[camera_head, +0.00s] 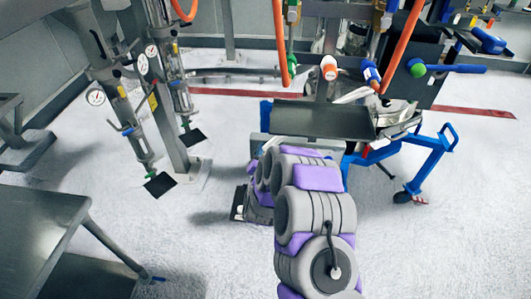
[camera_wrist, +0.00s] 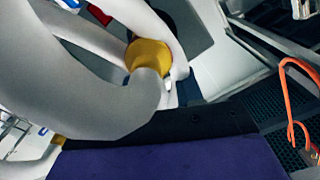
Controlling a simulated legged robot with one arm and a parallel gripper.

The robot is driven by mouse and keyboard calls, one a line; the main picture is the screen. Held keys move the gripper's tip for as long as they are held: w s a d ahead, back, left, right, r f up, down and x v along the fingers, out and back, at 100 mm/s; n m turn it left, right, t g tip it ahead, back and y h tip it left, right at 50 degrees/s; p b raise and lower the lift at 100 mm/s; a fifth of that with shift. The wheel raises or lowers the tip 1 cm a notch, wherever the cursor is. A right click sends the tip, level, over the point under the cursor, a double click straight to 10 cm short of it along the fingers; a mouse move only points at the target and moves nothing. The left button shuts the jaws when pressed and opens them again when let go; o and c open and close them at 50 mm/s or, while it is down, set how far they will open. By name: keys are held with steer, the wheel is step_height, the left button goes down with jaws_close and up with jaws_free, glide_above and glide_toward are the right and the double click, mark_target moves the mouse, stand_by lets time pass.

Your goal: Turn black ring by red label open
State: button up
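I cannot make out a black ring for certain in either view. In the wrist view a small red patch (camera_wrist: 100,14) shows at the top, between pale grey curved parts (camera_wrist: 120,105); I cannot tell if it is the red label. A yellow round part (camera_wrist: 148,55) sits against these grey parts. In the head view my purple and grey arm reaches up from the bottom. My gripper (camera_head: 240,203) shows as a small dark shape at its far end, low in front of the blue-framed machine. Its fingers are too hidden to tell open from shut.
The blue-framed machine (camera_head: 437,160) carries a grey metal drum (camera_head: 322,120), with orange hoses (camera_head: 402,45) above. Gauged pipework (camera_head: 130,115) stands at left. A metal table (camera_head: 40,235) is at lower left. The pale floor at right is clear.

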mark_target(255, 144)
steer(key=shift+c, duration=0.2)
jaws_close()
stand_by(0.3)
steer(key=n+p, duration=0.1)
steer(key=p, duration=0.1)
steer(key=a+n+p, duration=0.1)
steer(key=n+p, duration=0.1)
steer(key=shift+a+r, duration=0.1)
steer(key=shift+r, duration=0.3)
steer(key=n+p, duration=0.1)
steer(key=a+n+p, duration=0.1)
steer(key=n, duration=0.1)
steer(key=shift+p, duration=0.4)
steer(key=n+p, duration=0.1)
steer(key=a+n+p, duration=0.1)
steer(key=n, duration=0.1)
steer(key=shift+a+n+p, duration=0.15)
steer(key=shift+n+p, duration=0.15)
steer(key=shift+a+f+n+p, duration=0.2)
steer(key=shift+n+p, duration=0.2)
steer(key=shift+n, duration=0.2)
steer(key=shift+a+f+n+p, duration=0.2)
steer(key=shift+n+p, duration=0.2)
steer(key=shift+n, duration=0.2)
